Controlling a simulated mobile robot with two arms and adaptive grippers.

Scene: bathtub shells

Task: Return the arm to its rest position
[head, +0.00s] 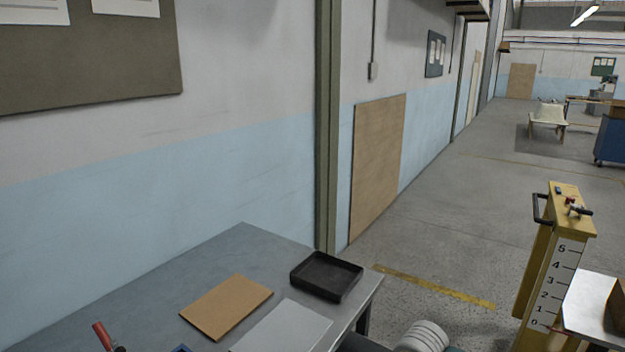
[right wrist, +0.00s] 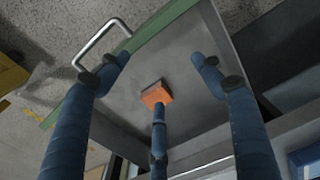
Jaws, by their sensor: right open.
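My right gripper (right wrist: 160,72) shows in the right wrist view with its blue fingers spread wide apart; it is open and holds nothing. An orange block (right wrist: 155,93) with a greyish side lies on a grey surface (right wrist: 185,115) beyond the fingers. The tip of the middle finger overlaps the block in the picture; I cannot tell whether they touch. The right gripper does not show in the head view. My left gripper is in neither view.
The head view shows a grey table (head: 240,250) with a black tray (head: 326,275), a brown board (head: 226,306) and a light grey sheet (head: 282,328). A yellow numbered stand (head: 553,265) is at right. A metal handle (right wrist: 98,40) edges the grey surface. Open floor lies beyond.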

